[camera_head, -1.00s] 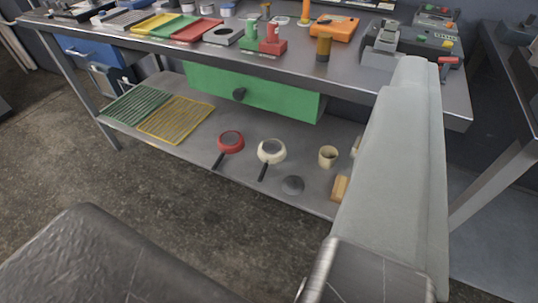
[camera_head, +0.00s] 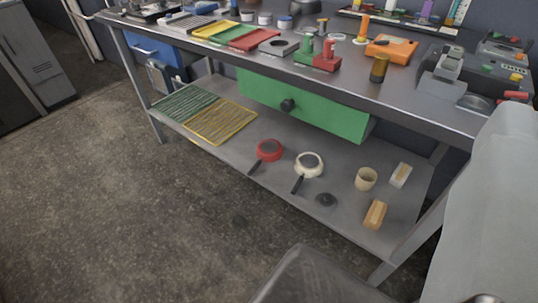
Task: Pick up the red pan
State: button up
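The red pan (camera_head: 269,151) sits on the lower metal shelf (camera_head: 335,160) of a workbench, near the middle. Its dark handle points toward the shelf's front edge, down and left in the picture. A cream-white pan (camera_head: 309,164) of similar shape sits just to its right, apart from it, with its dark handle also pointing to the front. My gripper is not recognisable in this view. A pale grey arm part of mine fills the right edge, and a dark part of mine shows at the bottom. Nothing visible touches the red pan.
Green (camera_head: 184,103) and yellow (camera_head: 221,121) wire racks lie left on the shelf. A dark disc (camera_head: 326,199), a beige cup (camera_head: 366,178) and a wooden block (camera_head: 375,214) lie right. A green drawer (camera_head: 305,105) hangs above the pans. The floor in front is clear.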

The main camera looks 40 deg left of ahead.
aim_at(268, 150)
jog(key=k+j, duration=0.1)
jog(key=j, duration=0.3)
jog(key=k+j, duration=0.1)
jog(key=j, duration=0.25)
jog(key=k+j, duration=0.1)
jog(key=j, duration=0.3)
jog(key=k+j, duration=0.1)
jog(key=j, duration=0.25)
jog(key=u, duration=0.05)
